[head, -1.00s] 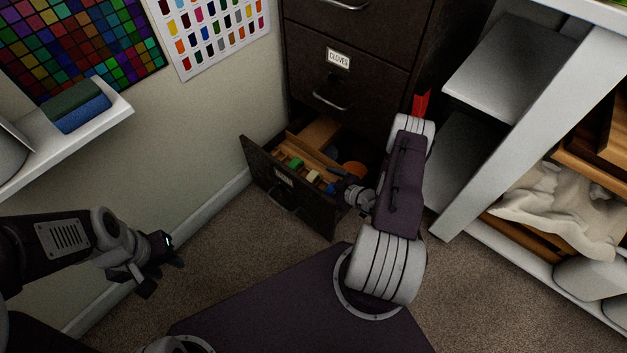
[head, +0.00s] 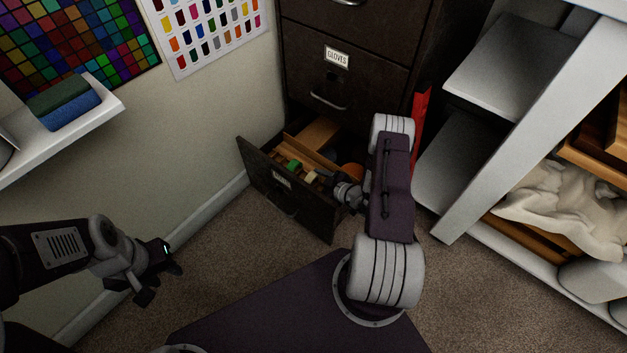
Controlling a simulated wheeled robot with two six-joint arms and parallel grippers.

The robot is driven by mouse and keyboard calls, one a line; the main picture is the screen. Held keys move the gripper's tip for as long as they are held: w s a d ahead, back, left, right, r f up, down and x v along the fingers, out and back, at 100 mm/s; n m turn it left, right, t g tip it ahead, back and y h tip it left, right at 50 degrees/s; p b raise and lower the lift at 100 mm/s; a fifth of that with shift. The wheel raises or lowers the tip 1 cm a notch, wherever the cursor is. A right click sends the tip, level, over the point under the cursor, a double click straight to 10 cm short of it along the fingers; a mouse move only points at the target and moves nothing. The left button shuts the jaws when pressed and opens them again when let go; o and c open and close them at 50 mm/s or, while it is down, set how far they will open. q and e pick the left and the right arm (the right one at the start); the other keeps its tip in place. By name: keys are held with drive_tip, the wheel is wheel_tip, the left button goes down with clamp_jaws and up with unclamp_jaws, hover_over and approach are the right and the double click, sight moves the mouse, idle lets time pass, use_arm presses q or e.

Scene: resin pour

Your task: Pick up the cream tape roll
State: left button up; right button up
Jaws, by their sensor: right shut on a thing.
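The cream tape roll (head: 310,177) is in the open bottom drawer (head: 283,184) of the dark cabinet, just right of a green roll (head: 293,166). My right gripper (head: 318,175) reaches into the drawer from the right, its fingers at the cream roll and shut on it. The fingertips are small and partly hidden, and I cannot tell whether the roll is clear of the drawer's floor. My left gripper (head: 168,267) is empty and open, over the carpet at the left, well away from the drawer.
A round orange thing (head: 355,170) lies in the drawer behind my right arm. The closed drawer labelled GLOVES (head: 336,57) is above. A white shelf unit (head: 505,125) stands close on the right, a wall shelf (head: 70,128) at the left. Carpet is clear before the drawer.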

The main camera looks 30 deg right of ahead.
wheel_tip(320, 180, up, 5)
drive_tip(key=p, duration=0.3)
drive_tip(key=shift+p, duration=0.4)
drive_tip(key=s+d+r+p, duration=0.1)
drive_tip(key=s+d+r, duration=0.1)
drive_tip(key=s+d+r+p, duration=0.1)
drive_tip(key=s+d+p, duration=0.1)
drive_tip(key=s, duration=0.1)
drive_tip(key=s+d+r+p, duration=0.2)
drive_tip(key=s, duration=0.1)
drive_tip(key=shift+s+d+r, duration=0.15)
drive_tip(key=shift+d+r, duration=0.15)
drive_tip(key=shift+d, duration=0.05)
drive_tip(key=shift+s+d+r+p, duration=0.15)
drive_tip(key=shift+s+d+p, duration=0.25)
drive_tip(key=shift+s, duration=0.15)
